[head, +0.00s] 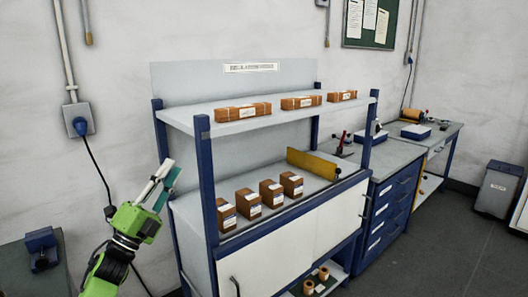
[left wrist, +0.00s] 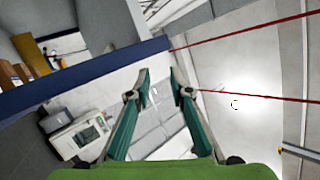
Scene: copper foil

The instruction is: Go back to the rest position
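My left gripper (head: 162,178) is raised at the left of the head view, just outside the blue left front post of the shelf bench. Its green body is low and its fingers point up. In the left wrist view its two teal fingers (left wrist: 161,88) stand apart with nothing between them, so it is open and empty. My right gripper is in neither view.
A blue-framed shelf bench (head: 240,127) stands close beside the left gripper. Brown boxes (head: 249,202) line its lower surface, with more packets (head: 243,111) above. A yellow divider (head: 312,165) stands at right. Open floor (head: 430,240) lies to the right.

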